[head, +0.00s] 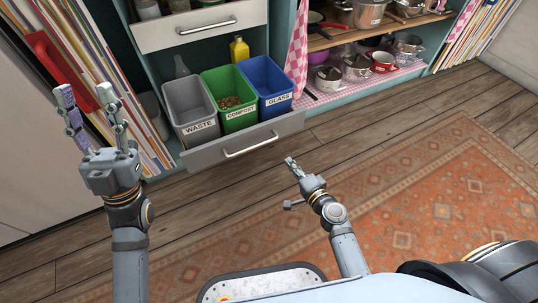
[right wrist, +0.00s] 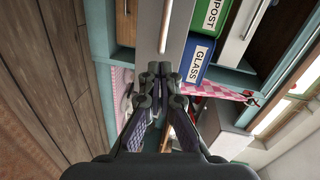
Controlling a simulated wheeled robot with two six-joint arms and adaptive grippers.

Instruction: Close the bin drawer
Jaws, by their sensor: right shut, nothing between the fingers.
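The bin drawer (head: 212,151) is pulled out of the low cabinet, its grey front facing me with a silver bar handle (head: 250,146). It holds a grey WASTE bin (head: 190,108), a green COMPOST bin (head: 240,119) with brown scraps, and a blue GLASS bin (head: 270,95). My right gripper (head: 290,162) is shut and empty, just in front of the drawer's right end. In the right wrist view its fingertips (right wrist: 160,69) point towards the drawer front (right wrist: 147,40); contact cannot be told. My left gripper (head: 88,118) is open and empty, left of the drawer.
A closed white drawer (head: 198,27) sits above the bins. A yellow bottle (head: 239,49) stands behind them. Upright books or boards (head: 122,118) are at the left. Pans on shelves (head: 356,68) and a pink checked curtain (head: 297,55) are at the right. A patterned rug (head: 430,200) covers the floor.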

